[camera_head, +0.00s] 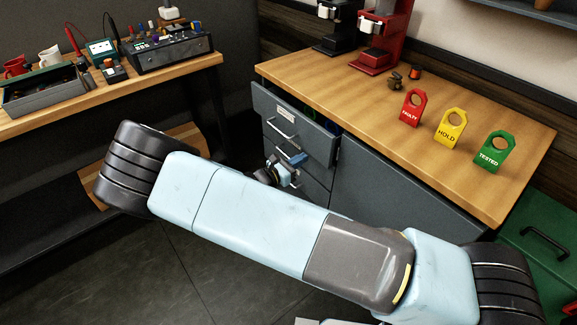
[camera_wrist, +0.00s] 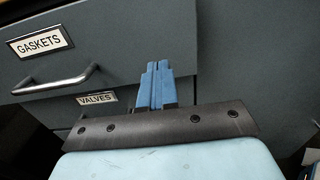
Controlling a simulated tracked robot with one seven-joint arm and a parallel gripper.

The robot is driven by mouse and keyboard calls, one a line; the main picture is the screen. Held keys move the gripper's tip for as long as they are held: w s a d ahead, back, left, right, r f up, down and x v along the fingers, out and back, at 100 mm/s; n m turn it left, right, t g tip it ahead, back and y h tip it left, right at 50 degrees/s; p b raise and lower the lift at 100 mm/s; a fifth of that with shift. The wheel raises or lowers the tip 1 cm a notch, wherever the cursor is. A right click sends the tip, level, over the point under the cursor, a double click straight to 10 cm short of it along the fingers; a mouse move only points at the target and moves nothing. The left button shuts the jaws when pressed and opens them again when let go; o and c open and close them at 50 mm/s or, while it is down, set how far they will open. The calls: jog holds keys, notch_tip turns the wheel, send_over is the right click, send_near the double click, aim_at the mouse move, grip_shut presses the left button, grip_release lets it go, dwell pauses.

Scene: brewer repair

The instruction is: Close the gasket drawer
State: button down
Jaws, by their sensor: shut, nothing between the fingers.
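The gasket drawer is the top drawer of the grey cabinet, and its front (camera_head: 312,142) stands out from the cabinet with the inside partly showing. In the wrist view its grey front (camera_wrist: 130,40) carries a GASKETS label (camera_wrist: 40,41) and a bar handle (camera_wrist: 55,84). My gripper (camera_head: 299,157) is shut and empty, in front of the drawer's lower right part. In the wrist view my gripper's blue fingers (camera_wrist: 157,68) lie together, right of the handle. I cannot tell whether they touch the front. My arm hides much of the lower cabinet.
The VALVES drawer (camera_wrist: 97,97) is just below. Red FAULTY (camera_head: 412,108), yellow HOLD (camera_head: 450,127) and green TESTED (camera_head: 494,151) tags stand on the wooden worktop (camera_head: 350,110). A red machine (camera_head: 382,45) is behind. A second bench (camera_head: 150,85) with tools is at left.

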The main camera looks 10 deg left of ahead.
aim_at(318, 149)
jog(key=shift+x, duration=2.6)
